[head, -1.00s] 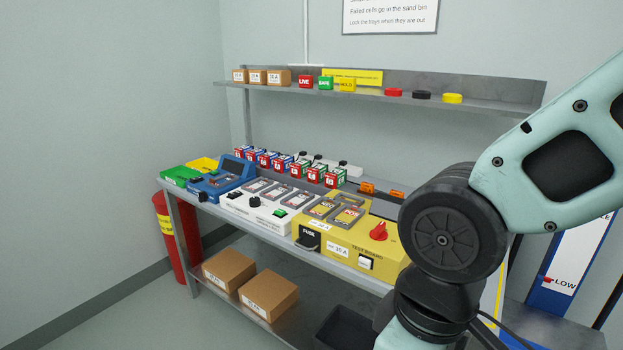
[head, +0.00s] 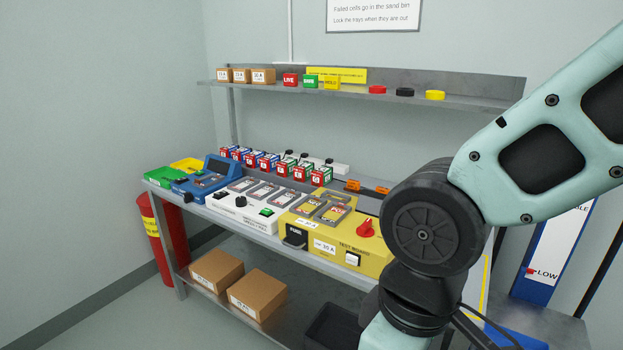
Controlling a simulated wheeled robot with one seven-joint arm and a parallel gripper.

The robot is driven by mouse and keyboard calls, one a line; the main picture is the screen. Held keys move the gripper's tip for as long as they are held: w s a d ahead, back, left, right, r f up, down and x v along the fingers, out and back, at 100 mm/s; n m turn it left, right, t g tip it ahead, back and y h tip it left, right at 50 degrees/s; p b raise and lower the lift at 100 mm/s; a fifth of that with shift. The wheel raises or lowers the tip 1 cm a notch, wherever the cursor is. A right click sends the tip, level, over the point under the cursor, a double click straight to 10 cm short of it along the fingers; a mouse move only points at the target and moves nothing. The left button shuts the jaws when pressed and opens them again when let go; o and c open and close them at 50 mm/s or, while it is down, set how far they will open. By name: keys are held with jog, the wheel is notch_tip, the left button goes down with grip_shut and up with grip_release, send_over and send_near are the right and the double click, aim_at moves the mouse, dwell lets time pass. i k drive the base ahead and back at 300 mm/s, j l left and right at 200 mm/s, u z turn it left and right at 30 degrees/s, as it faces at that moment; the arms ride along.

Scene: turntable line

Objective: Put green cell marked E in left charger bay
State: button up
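A row of small cells stands at the back of the bench. A white unit with bays (head: 225,203) sits in front of the row, between a blue device (head: 194,187) and a yellow test board (head: 370,246). I cannot read which is the charger. My gripper is out of view.
My arm covers the bench's right end. A shelf (head: 470,103) above holds boxes, coloured blocks and caps. Orange pieces (head: 352,186) lie right of the cells. Cartons (head: 257,296) and a dark bin (head: 330,325) are below. A red cylinder (head: 160,250) stands at the left.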

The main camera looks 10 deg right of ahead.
aim_at(260, 195)
jog(key=i+j+z, duration=0.2)
jog(key=i+j, duration=0.65)
jog(key=i+j+z, duration=0.15)
jog(key=i+j, duration=0.8)
